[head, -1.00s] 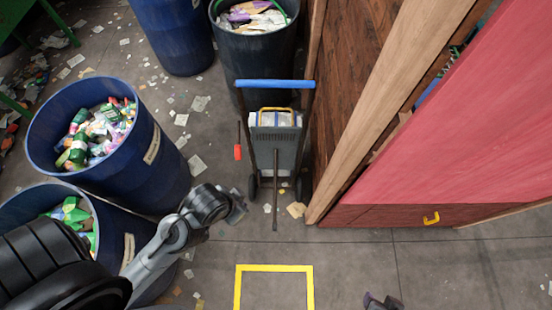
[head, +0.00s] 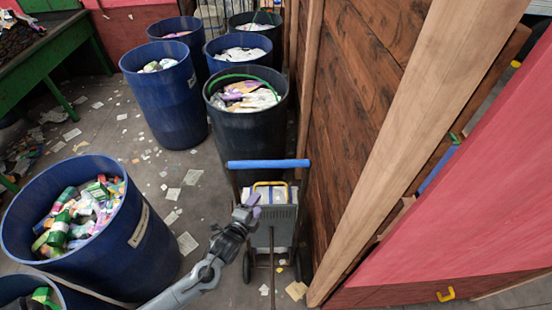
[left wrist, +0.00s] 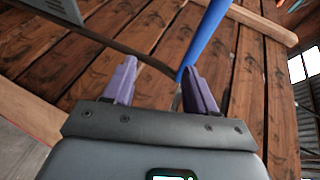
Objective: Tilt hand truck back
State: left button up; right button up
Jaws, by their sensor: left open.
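The hand truck (head: 284,232) stands upright beside the wooden wall, with a blue handle bar (head: 269,163) across its top. A grey box with a yellow handle (head: 271,184) is on it. My left gripper (head: 250,203) is open, below the bar's left half in the head view. In the left wrist view, the blue bar (left wrist: 207,38) runs down to the right finger of my open, empty gripper (left wrist: 158,75). I cannot tell whether they touch. My right gripper is out of view.
The wooden wall (head: 350,130) stands close on the right of the truck. A dark bin (head: 250,125) with a green rim stands behind it. Blue barrels (head: 165,105) stand to the left. Litter lies on the floor (head: 190,190), which is otherwise open left of the truck.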

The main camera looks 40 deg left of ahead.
pick_arm(q)
jog(key=w+a+r, duration=0.1)
jog(key=w+a, duration=0.2)
jog(key=w, duration=0.5)
jog(key=w+a+r+t, duration=0.1)
jog(key=w+a, duration=0.2)
jog(key=w, duration=0.6)
jog(key=shift+w+y+p, duration=0.2)
jog(key=shift+y+p, duration=0.2)
jog(key=shift+a+r, duration=0.1)
jog(key=shift+c, duration=0.5)
grip_shut()
